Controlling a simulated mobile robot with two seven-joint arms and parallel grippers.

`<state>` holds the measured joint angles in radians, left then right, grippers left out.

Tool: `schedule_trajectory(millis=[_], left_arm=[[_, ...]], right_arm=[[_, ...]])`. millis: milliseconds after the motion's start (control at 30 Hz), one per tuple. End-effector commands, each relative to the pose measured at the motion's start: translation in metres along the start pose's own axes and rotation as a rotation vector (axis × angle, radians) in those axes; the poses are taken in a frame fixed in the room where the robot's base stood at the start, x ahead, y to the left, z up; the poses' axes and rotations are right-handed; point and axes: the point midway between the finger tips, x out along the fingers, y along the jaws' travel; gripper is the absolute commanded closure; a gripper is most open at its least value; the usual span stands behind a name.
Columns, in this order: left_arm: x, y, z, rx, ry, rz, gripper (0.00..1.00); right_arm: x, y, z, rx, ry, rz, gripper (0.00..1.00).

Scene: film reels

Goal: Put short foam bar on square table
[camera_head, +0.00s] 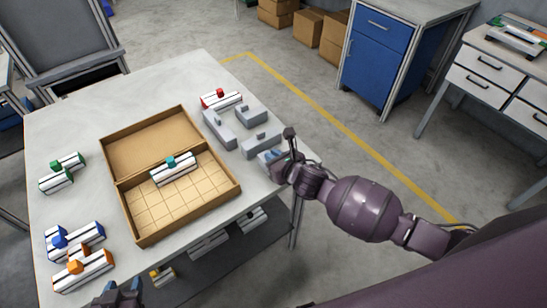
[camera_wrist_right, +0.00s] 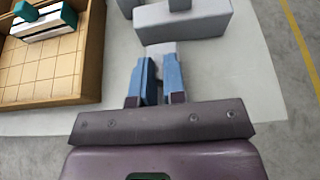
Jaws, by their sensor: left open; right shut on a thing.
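My right gripper (camera_head: 277,162) is at the right edge of the white table (camera_head: 75,115). In the right wrist view its blue fingers (camera_wrist_right: 157,80) are shut on a small light-grey piece (camera_wrist_right: 162,48), which looks like the short foam bar. Most of this piece is hidden by the fingers. Just beyond it lies a larger grey bar with a knob (camera_wrist_right: 185,20), also in the head view (camera_head: 262,142). More grey pieces lie behind it, a long one (camera_head: 218,129) and a shorter one (camera_head: 250,115). My left gripper (camera_head: 120,293) is open at the bottom left, partly cut off.
An open cardboard box (camera_head: 205,207) holds a striped block with a teal knob (camera_head: 173,169). Striped blocks with red (camera_head: 221,99), green (camera_head: 62,173), blue (camera_head: 74,240) and orange (camera_head: 82,271) knobs lie around it. A lower shelf (camera_head: 225,260) holds more blocks. A blue cabinet (camera_head: 378,55) stands behind.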

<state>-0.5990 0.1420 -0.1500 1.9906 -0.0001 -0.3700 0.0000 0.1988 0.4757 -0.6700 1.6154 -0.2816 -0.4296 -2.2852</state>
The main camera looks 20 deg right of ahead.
Motion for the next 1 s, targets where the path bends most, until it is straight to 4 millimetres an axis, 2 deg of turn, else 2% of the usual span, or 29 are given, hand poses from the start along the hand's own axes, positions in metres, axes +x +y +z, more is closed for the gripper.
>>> schedule_trajectory(millis=[267, 300, 467, 800, 1000], left_arm=[[0.001, 0.000, 0.000, 0.000, 0.002, 0.000, 0.49], [0.001, 0.000, 0.000, 0.000, 0.002, 0.000, 0.49], [0.000, 0.000, 0.000, 0.001, 0.002, 0.000, 0.49], [-0.001, 0.000, 0.000, 0.000, -0.001, 0.000, 0.49], [-0.003, -0.001, 0.000, 0.000, -0.004, -0.001, 0.49]], right_arm=[[0.001, 0.000, -0.003, -0.001, 0.001, 0.000, 1.00], [0.001, 0.000, -0.003, -0.001, 0.001, 0.000, 0.85], [0.001, 0.000, -0.002, 0.000, 0.001, 0.000, 0.63], [-0.001, 0.000, 0.002, 0.001, 0.000, 0.000, 0.63], [-0.024, 0.000, 0.000, 0.000, 0.002, 0.001, 0.63]])
